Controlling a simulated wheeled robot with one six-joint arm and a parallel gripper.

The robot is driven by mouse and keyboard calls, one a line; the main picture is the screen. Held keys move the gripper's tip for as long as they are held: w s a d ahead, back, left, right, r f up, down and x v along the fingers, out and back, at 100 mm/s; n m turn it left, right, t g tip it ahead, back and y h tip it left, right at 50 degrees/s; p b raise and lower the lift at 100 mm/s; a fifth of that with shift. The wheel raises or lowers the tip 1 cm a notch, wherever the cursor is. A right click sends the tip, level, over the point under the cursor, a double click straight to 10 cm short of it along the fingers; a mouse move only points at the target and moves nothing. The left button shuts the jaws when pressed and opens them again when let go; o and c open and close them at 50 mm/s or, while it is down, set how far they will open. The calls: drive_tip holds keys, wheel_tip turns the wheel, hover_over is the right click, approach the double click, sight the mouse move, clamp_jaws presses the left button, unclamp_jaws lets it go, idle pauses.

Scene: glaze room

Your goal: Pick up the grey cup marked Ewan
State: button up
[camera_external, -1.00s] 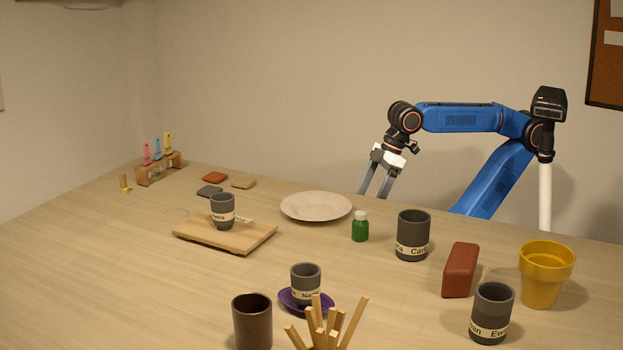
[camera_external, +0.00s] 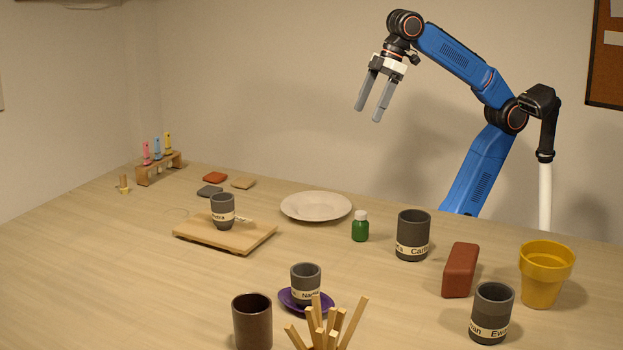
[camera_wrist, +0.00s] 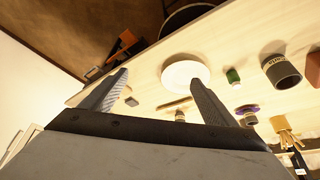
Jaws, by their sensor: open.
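The grey cup marked Ewan (camera_external: 491,312) stands upright on the table at the front right in the external view. Its pale label band reads "Ewan" in part. My gripper (camera_external: 368,112) is open and empty, high above the back of the table and well to the left of and behind this cup. In the wrist view my gripper's fingers (camera_wrist: 157,90) are spread apart with nothing between them. I cannot make out the Ewan cup in the wrist view.
A red-brown block (camera_external: 460,270) and a yellow pot (camera_external: 544,272) stand close to the Ewan cup. Other grey cups are one marked Carlo or similar (camera_external: 413,235), one on a purple saucer (camera_external: 305,283), and one on a wooden board (camera_external: 222,211). Wooden sticks (camera_external: 328,330) rise at front.

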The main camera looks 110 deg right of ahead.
drive_tip(key=w+a+r+n+y, duration=0.2)
drive_tip(key=w+a+n, duration=0.2)
drive_tip(key=w+a, duration=0.8)
drive_tip(key=n+g+y, duration=0.2)
drive_tip(key=n+y, duration=0.4)
drive_tip(key=n, duration=0.4)
hover_over(483, 317)
drive_tip(key=s+d, duration=0.2)
drive_tip(key=d, duration=0.6)
wheel_tip(483, 317, down, 16)
drive_tip(key=shift+s+a+r+x, duration=0.1)
drive_tip(key=shift+a+x, duration=0.05)
drive_tip(key=shift+x, duration=0.8)
drive_tip(key=shift+s+a+r+x, duration=0.1)
drive_tip(key=shift+a+x, duration=0.05)
drive_tip(key=shift+x, duration=0.75)
drive_tip(key=shift+s+a+r+x, duration=0.1)
drive_tip(key=shift+a+x, duration=0.05)
drive_tip(key=shift+x, duration=0.8)
drive_tip(key=shift+r, duration=0.1)
drive_tip(key=c, duration=1.3)
